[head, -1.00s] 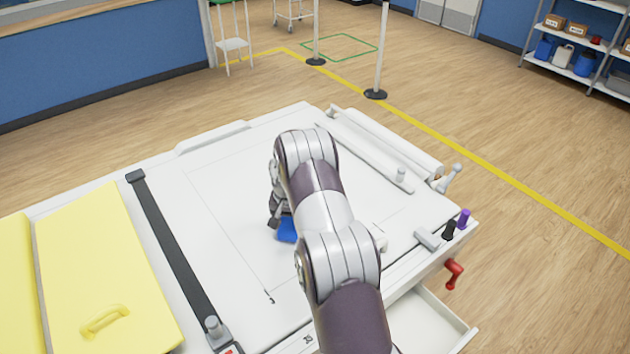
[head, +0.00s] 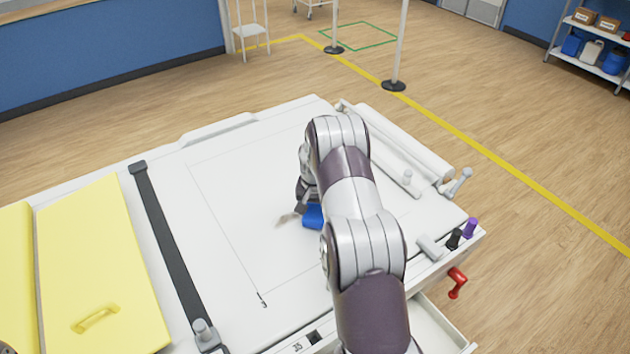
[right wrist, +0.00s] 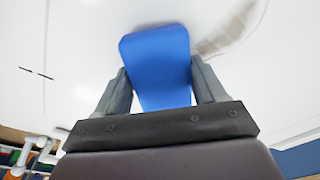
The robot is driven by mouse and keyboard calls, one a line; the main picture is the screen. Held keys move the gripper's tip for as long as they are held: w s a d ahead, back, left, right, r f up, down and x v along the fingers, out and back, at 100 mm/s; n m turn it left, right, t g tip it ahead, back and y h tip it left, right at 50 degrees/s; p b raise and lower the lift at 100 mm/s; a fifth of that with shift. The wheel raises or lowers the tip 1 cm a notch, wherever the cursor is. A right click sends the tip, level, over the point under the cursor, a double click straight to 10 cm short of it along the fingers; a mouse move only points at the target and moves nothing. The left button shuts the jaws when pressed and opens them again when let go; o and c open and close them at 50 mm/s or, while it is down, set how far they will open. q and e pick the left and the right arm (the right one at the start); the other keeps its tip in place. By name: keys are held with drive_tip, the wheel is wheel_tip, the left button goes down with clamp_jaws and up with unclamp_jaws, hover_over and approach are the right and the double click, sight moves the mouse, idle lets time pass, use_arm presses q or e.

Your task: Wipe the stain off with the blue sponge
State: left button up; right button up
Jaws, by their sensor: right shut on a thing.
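The blue sponge (head: 313,217) is held against or just above the white table top (head: 225,185); I cannot tell if it touches. It also shows in the right wrist view (right wrist: 158,62), between the two fingers. My right gripper (right wrist: 160,88) is shut on it. In the head view my right arm hides most of this gripper. The stain (head: 288,218) is a faint brownish smear just left of the sponge. In the right wrist view the stain (right wrist: 228,32) lies to the right of the sponge. My left gripper is not in view.
A yellow panel (head: 95,265) with a handle and a black strap (head: 170,245) lie on the left. A white roll (head: 405,140) runs along the right back edge. A grey block (head: 432,247), pens and a red crank (head: 457,282) are at the right edge. An open drawer (head: 432,330) sits below.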

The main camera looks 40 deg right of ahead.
drive_tip(key=r, duration=0.1)
drive_tip(key=r+p, duration=0.1)
drive_tip(key=r, duration=0.1)
drive_tip(key=shift+a+r, duration=0.2)
drive_tip(key=shift+a, duration=0.2)
drive_tip(key=r, duration=0.1)
drive_tip(key=p, duration=0.1)
drive_tip(key=r+p, duration=0.1)
drive_tip(key=shift+d+r, duration=0.25)
drive_tip(key=shift+r, duration=0.1)
drive_tip(key=shift+a+r+p, duration=0.15)
drive_tip(key=shift+r+p, duration=0.2)
drive_tip(key=shift+p, duration=0.05)
drive_tip(key=shift+f, duration=0.1)
